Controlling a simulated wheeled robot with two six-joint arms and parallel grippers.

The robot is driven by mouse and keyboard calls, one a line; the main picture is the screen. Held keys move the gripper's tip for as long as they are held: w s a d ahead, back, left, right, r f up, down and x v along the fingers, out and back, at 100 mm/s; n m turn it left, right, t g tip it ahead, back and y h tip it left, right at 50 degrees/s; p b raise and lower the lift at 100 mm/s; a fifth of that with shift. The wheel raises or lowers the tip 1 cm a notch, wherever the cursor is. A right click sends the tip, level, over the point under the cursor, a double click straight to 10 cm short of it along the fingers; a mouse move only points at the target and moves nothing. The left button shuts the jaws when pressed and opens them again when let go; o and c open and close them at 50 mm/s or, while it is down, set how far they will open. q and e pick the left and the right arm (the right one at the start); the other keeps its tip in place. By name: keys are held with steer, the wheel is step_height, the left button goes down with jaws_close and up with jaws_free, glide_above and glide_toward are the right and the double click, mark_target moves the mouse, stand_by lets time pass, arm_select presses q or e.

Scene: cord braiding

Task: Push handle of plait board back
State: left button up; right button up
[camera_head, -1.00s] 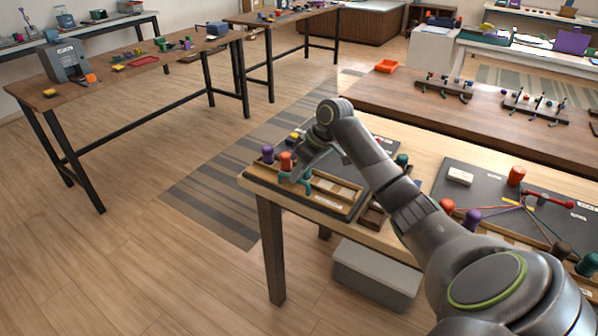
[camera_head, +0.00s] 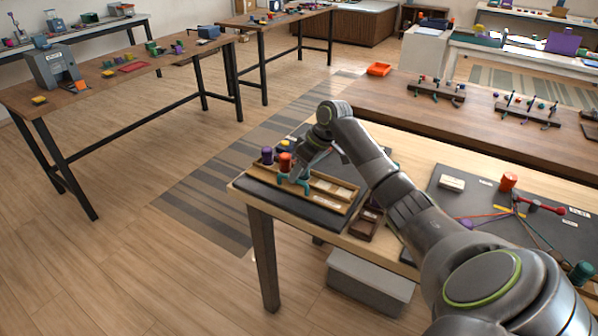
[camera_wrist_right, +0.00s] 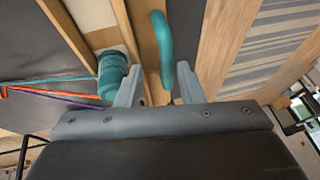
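A teal curved handle (camera_head: 293,182) stands at the front edge of a board with a wooden rail (camera_head: 328,187), at the left end of the near table. In the right wrist view, the handle (camera_wrist_right: 161,45) rises between the two spread fingers of my right gripper (camera_wrist_right: 160,85). The gripper is open; whether a finger touches the handle cannot be told. In the head view my right gripper (camera_head: 301,171) is just above and behind the handle. A teal spool (camera_wrist_right: 112,75) with cords stands beside the left finger. My left gripper is not in view.
A purple spool (camera_head: 267,155) and an orange-red spool (camera_head: 285,162) stand by the handle. A second dark board (camera_head: 470,197) with cords lies to the right. A grey bin (camera_head: 370,283) is under the table. The floor in front is clear.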

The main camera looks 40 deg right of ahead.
steer(key=shift+a, duration=0.1)
steer(key=shift+s+r, duration=0.1)
steer(key=shift+r, duration=0.2)
steer(key=v, duration=1.7)
steer(key=shift+f, duration=0.15)
